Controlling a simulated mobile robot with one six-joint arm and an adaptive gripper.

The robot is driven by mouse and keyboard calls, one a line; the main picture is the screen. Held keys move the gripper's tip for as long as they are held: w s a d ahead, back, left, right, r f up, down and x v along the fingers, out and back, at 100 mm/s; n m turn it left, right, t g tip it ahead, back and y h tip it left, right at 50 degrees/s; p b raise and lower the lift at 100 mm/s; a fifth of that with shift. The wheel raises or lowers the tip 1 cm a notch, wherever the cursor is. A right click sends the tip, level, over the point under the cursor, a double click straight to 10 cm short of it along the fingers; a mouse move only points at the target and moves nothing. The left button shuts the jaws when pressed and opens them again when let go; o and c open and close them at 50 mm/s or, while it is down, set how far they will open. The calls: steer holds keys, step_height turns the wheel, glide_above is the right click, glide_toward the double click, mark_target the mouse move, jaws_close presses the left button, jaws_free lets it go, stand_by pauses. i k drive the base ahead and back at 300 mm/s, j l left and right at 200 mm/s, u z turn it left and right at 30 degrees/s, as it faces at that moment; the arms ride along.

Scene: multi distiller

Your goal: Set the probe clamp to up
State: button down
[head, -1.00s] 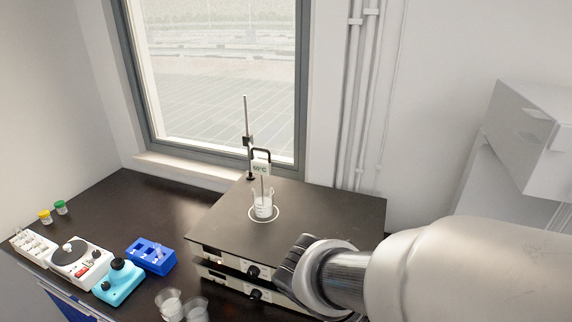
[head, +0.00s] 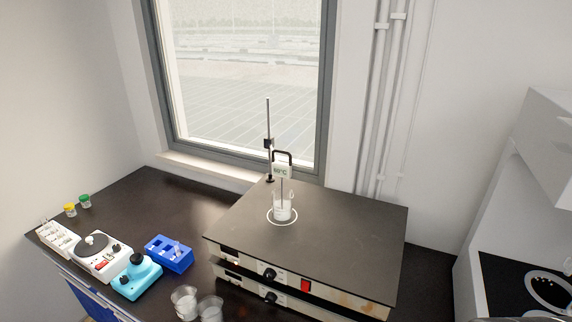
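The probe clamp (head: 268,143) is a small dark block on a thin upright rod (head: 268,115) at the back of the hotplate (head: 345,235). A black bent arm (head: 283,154) joins it to the probe display (head: 283,171), a pale box with green digits. The thin probe hangs from the display into a glass beaker (head: 283,207) standing inside the white ring on the plate.
A second, similar unit lies under the hotplate. Two glass beakers (head: 184,301) stand at the front. A blue rack (head: 169,254), a turquoise device (head: 137,276), a white device (head: 95,257) and small jars (head: 70,210) are on the left. The hotplate's right side is clear.

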mark_target(281, 169)
steer(key=i+j+z, duration=0.1)
steer(key=j, duration=0.25)
steer(key=i+j+z, duration=0.1)
steer(key=j, duration=0.25)
steer(key=i+j+z, duration=0.1)
steer(key=i+j, duration=0.15)
steer(key=j, duration=0.1)
